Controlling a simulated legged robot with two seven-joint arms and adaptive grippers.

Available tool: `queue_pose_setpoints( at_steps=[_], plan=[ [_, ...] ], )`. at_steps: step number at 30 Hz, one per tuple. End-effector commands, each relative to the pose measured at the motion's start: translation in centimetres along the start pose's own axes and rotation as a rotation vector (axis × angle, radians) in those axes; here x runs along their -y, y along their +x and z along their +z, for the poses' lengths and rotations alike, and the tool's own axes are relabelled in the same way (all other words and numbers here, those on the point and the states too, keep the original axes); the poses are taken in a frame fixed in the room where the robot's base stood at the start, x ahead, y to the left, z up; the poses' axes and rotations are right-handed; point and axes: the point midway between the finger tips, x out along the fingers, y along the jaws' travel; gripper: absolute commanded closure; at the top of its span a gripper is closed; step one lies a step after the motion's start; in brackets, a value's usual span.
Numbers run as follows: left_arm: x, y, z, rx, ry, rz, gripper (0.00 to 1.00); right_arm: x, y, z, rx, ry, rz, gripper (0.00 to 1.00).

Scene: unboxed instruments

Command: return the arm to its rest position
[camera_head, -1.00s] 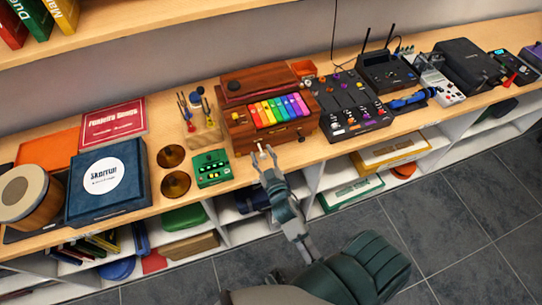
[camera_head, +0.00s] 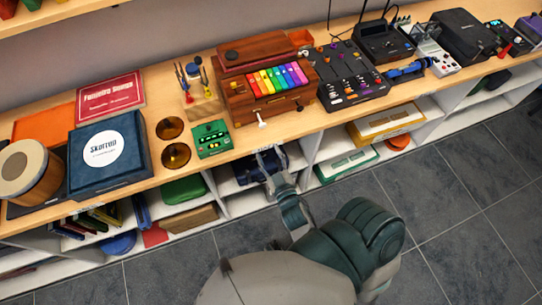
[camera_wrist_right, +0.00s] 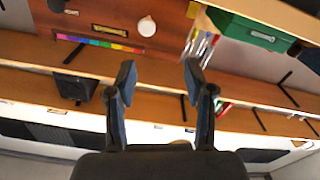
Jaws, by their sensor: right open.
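My right arm (camera_head: 300,225) reaches up from the bottom of the head view. My right gripper (camera_head: 268,153) is in front of the shelf edge, below the wooden instrument box, and holds nothing. In the right wrist view my right gripper (camera_wrist_right: 158,75) shows its two fingers well apart with nothing between them. The wooden box with rainbow keys (camera_head: 268,95) stands on the shelf top, with a small white knob (camera_head: 262,122) on its front. It also shows in the right wrist view (camera_wrist_right: 105,28). My left gripper is not in view.
The wooden shelf top (camera_head: 330,118) carries a green pedal (camera_head: 212,139), a black mixer (camera_head: 350,78), a blue box (camera_head: 107,153) and a drum (camera_head: 30,172). Lower compartments hold a green case (camera_head: 184,190) and other items. Grey floor (camera_head: 440,190) is clear at the right.

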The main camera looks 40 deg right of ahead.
Motion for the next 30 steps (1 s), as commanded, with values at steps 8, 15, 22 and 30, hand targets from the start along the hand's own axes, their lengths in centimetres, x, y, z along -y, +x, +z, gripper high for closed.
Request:
queue_pose_setpoints(
  at_steps=[8,15,22,30],
  plan=[
    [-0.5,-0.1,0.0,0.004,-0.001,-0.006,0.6,-0.7,-0.5,0.4,0.001,0.006,0.0,0.47],
    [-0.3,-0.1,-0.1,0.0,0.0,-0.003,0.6,-0.5,-0.5,0.3,0.001,0.004,0.0,0.47],
    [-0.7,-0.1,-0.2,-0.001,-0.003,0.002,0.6,0.6,-0.5,0.9,0.017,0.002,-0.013,0.47],
    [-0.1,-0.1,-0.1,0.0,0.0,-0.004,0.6,8.8,-1.0,15.4,0.3,0.037,-0.205,0.47]
  ],
)
